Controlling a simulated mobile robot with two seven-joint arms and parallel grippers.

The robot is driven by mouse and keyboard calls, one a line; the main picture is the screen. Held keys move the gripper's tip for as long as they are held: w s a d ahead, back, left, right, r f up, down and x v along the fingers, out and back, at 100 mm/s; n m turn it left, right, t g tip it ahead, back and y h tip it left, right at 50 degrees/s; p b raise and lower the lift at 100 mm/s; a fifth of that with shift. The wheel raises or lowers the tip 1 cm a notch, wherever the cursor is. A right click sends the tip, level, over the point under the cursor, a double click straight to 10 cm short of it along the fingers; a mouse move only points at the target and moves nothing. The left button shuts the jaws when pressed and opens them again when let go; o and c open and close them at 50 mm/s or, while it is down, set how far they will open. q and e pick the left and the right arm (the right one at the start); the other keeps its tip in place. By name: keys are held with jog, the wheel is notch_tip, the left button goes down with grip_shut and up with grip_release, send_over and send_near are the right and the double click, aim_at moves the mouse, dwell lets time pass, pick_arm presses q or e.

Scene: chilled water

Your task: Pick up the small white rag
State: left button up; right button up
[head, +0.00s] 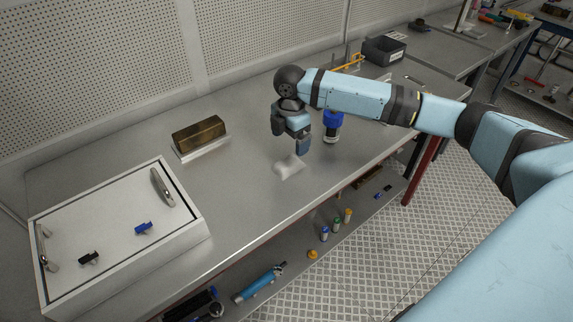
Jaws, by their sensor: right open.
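The small white rag (288,167) lies crumpled on the grey metal workbench (245,178), near its front edge. My right gripper (290,143) is above and just behind the rag, pointing down. Its fingers are apart and nothing shows between them. One finger's tip is close to the rag's upper right side; I cannot tell whether it touches. My left gripper is not in view.
A white box (110,275) with a handled lid stands at the left of the bench. A brass block (199,132) sits on a plate behind. A blue-topped container (333,122) stands right of my gripper.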

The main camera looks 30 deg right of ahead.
send_over(285, 163)
jog(key=f, duration=0.3)
jog(key=d+f, duration=0.1)
jog(key=shift+s+f, duration=0.2)
jog(key=shift+s, duration=0.1)
jog(key=shift+w+a+f, duration=0.1)
jog(key=shift+a+f, duration=0.05)
jog(key=shift+f, duration=0.7)
jog(key=shift+w+a+f, duration=0.15)
jog(key=shift+a+f, duration=0.05)
jog(key=shift+f, duration=0.7)
jog(key=shift+w+a+f, duration=0.1)
jog(key=shift+a+f, duration=0.05)
jog(key=shift+f, duration=0.7)
jog(key=c, duration=1)
